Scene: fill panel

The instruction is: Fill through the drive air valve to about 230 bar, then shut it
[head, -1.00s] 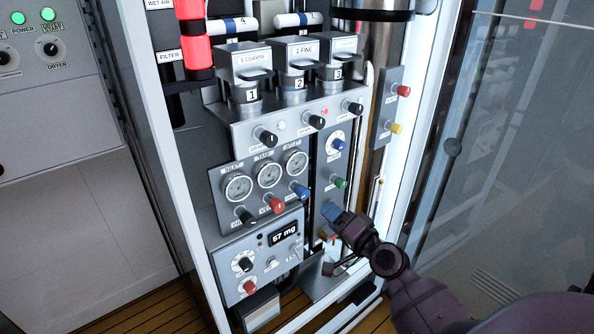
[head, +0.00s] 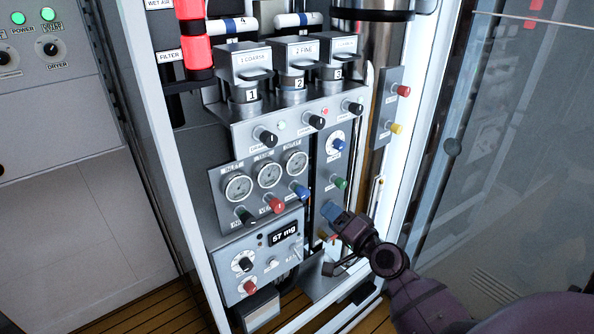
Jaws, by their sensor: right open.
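My right gripper (head: 328,222) is open at the lower part of the narrow dark valve panel (head: 325,165). Its arm comes in from the lower right. A brownish knob (head: 322,236) shows beside the fingers, partly hidden; I cannot tell whether they touch it. Above on this panel are a green knob (head: 340,183) and a small dial with a blue knob (head: 339,145). To the left, three round gauges (head: 268,175) sit above black, red and blue knobs (head: 277,205). Labels and needles are too small to read, so I cannot tell which valve is drive air. My left gripper is out of view.
A display (head: 283,234) below the gauges reads 57 mg. Three numbered filter blocks (head: 299,75) stand above. A white cabinet frame (head: 408,190) and a glass door (head: 510,150) border the right. Red and yellow knobs (head: 402,91) are on a side plate.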

